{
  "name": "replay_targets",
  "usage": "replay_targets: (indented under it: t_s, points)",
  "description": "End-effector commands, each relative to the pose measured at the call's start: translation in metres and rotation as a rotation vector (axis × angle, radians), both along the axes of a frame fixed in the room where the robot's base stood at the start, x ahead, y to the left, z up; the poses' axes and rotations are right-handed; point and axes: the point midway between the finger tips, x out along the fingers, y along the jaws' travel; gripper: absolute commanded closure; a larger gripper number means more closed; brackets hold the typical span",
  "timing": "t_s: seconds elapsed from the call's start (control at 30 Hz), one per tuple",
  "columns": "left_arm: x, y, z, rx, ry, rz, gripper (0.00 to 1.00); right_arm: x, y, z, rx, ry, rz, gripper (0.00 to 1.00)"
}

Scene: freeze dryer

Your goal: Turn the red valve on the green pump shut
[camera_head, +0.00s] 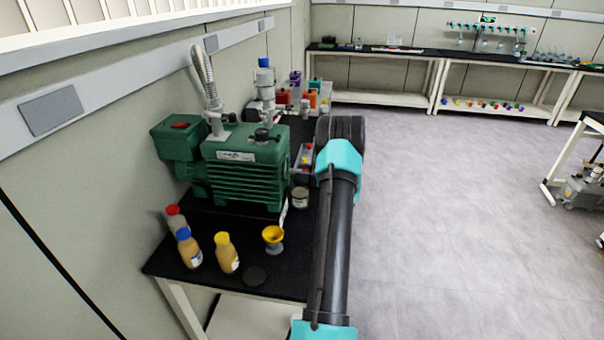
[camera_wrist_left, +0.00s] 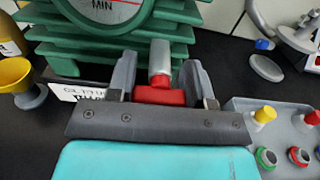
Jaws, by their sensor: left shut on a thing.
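The green pump (camera_head: 245,165) stands on the black bench top. In the left wrist view its green ribbed body (camera_wrist_left: 100,35) fills the upper left. The red valve (camera_wrist_left: 160,96) has a grey stem (camera_wrist_left: 160,58) and sits low on the pump's near side. My left gripper (camera_wrist_left: 162,78) is shut on the red valve, one finger on each side of its handle. In the head view the valve is hidden, and my left wrist and arm cover the area right of the pump. My right gripper is in neither view.
Capped bottles (camera_head: 228,253) and a yellow funnel (camera_head: 273,235) stand in front of the pump. A small jar (camera_head: 300,197) stands beside my arm. Open floor lies right.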

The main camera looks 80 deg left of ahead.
Motion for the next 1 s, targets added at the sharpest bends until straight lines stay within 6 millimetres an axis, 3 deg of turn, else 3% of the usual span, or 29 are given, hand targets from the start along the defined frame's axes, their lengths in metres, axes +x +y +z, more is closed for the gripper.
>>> replay_targets:
  t_s: [0.27,0.3,0.53,0.83,1.0]
  points:
    - [0.000,0.000,0.000,-0.005,0.001,0.000,0.77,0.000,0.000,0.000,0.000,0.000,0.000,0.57]
    - [0.000,0.000,0.000,-0.005,0.001,0.000,0.50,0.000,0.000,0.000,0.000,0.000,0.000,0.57]
    - [0.000,0.000,0.000,-0.004,0.001,0.000,0.28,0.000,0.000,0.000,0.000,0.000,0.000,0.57]
    - [0.001,0.000,0.000,-0.003,0.001,-0.001,0.28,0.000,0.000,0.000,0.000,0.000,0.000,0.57]
    - [0.013,-0.003,0.000,-0.003,0.001,-0.002,0.28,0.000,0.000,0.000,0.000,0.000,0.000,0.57]
